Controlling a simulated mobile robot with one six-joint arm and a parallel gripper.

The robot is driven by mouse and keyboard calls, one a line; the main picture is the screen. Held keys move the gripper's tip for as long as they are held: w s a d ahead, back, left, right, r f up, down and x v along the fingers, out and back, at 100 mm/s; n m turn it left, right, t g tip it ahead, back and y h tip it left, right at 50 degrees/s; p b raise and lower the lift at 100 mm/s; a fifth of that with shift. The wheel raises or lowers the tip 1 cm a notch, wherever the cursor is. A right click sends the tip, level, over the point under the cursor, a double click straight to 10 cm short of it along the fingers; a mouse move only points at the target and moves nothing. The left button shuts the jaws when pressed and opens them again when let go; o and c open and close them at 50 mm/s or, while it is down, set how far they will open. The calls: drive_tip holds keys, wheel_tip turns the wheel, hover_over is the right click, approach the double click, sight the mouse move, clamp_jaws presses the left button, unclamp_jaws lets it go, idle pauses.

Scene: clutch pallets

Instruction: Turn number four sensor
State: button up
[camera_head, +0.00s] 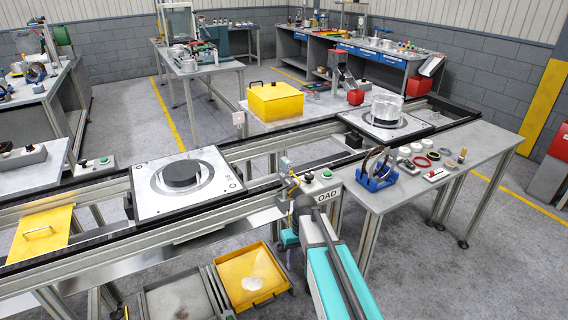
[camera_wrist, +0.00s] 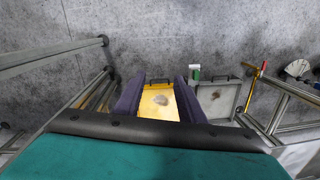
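A small sensor-like fitting (camera_head: 288,172) with yellow and grey parts stands at the front edge of the conveyor, beside my arm, in the head view. No number is readable on it, so I cannot tell whether it is number four. In the wrist view my gripper (camera_wrist: 161,86) has its two dark fingers apart with nothing between them; the floor and a yellow tray show beyond. In the head view my arm hides or blurs the fingers. A thin orange-yellow post (camera_wrist: 252,88) with a red top shows at right in the wrist view; I cannot tell what it is.
Pallets with dark discs (camera_head: 181,175) and a silver drum (camera_head: 388,108) sit on the conveyor. A button box (camera_head: 325,183) is close to my arm. The right table (camera_head: 400,197) holds a blue holder and rings.

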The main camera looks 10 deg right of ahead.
drive_tip(key=w+r+t, duration=0.1)
drive_tip(key=w+r, duration=0.4)
drive_tip(key=r, duration=0.4)
drive_tip(key=w+r+t, duration=0.1)
drive_tip(key=w+r, duration=0.5)
drive_tip(key=r, duration=0.4)
drive_tip(key=n+t, duration=0.2)
drive_tip(key=t, duration=0.1)
approach(287, 161)
wheel_tip(287, 161, up, 3)
drive_tip(key=shift+s+d+y, duration=0.3)
drive_tip(key=shift+s+d, duration=0.1)
drive_tip(key=shift+s, duration=0.05)
drive_tip(key=shift+p+x, duration=1.5)
drive_tip(key=shift+x, duration=5.4)
